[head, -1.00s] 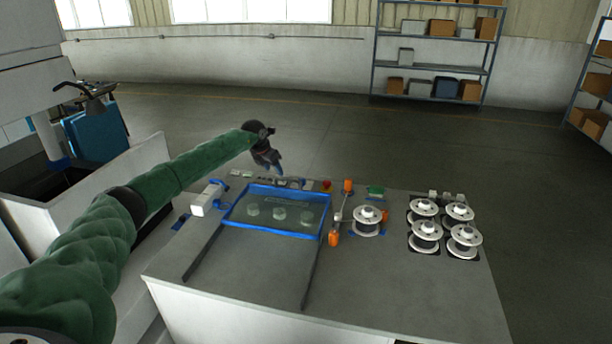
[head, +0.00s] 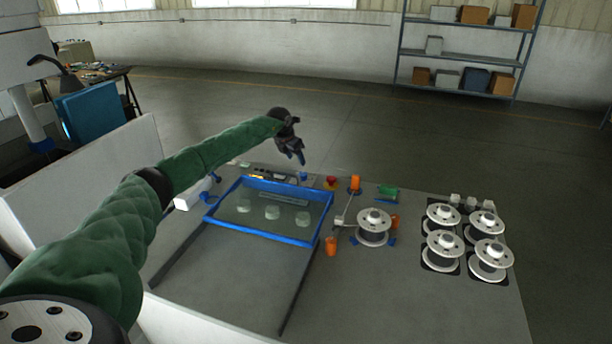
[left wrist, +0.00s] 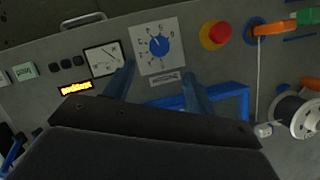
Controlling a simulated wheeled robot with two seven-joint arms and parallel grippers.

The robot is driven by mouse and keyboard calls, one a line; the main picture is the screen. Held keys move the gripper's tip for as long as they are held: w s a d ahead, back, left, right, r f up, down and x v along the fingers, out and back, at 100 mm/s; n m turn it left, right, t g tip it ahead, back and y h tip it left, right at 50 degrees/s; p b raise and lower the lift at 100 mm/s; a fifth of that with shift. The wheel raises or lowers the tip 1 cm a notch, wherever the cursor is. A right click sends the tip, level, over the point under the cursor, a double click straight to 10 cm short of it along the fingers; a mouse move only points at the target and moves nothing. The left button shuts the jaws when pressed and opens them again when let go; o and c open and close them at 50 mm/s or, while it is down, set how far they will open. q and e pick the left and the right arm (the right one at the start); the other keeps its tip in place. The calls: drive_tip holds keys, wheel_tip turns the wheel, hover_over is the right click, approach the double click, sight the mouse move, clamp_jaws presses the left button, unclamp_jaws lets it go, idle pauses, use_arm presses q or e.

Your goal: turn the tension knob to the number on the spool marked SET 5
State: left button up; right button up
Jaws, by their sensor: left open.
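The tension knob is a blue round knob (left wrist: 160,46) on a white square dial plate (left wrist: 146,62) in the left wrist view. Its numbers are too small to read. My left gripper (left wrist: 158,72) is open and empty, its two blue fingers reaching toward the dial plate, one on each side of its lower part. In the head view the left gripper (head: 294,156) hangs above the back edge of the bench. One spool (head: 373,218) stands at the middle of the bench. Several more spools (head: 443,216) stand at the right on dark pads. No SET 5 marking is readable.
A red stop button (left wrist: 215,35) sits right of the dial, and a needle meter (left wrist: 103,59) left of it. A blue-framed tank (head: 265,237) lies in front of the panel. Orange guides (head: 355,184) stand beside the middle spool. The bench front right is clear.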

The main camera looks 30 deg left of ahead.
sight(303, 174)
use_arm(q)
drive_tip(key=p+x, duration=0.2)
drive_tip(key=x, duration=0.6)
drive_tip(key=shift+w+f, duration=0.15)
drive_tip(key=shift+w, duration=0.15)
drive_tip(key=shift+w+f+p, duration=0.15)
drive_tip(key=shift+f+p, duration=0.15)
drive_tip(key=shift+f, duration=0.35)
use_arm(e)
drive_tip(key=shift+s+d+f, duration=0.35)
drive_tip(key=shift+s+f, duration=0.15)
drive_tip(key=shift+s, duration=0.25)
drive_tip(key=shift+s+d+f, duration=0.35)
drive_tip(key=shift+s+f, duration=0.15)
drive_tip(key=shift+s, duration=0.2)
use_arm(q)
drive_tip(key=c, duration=1)
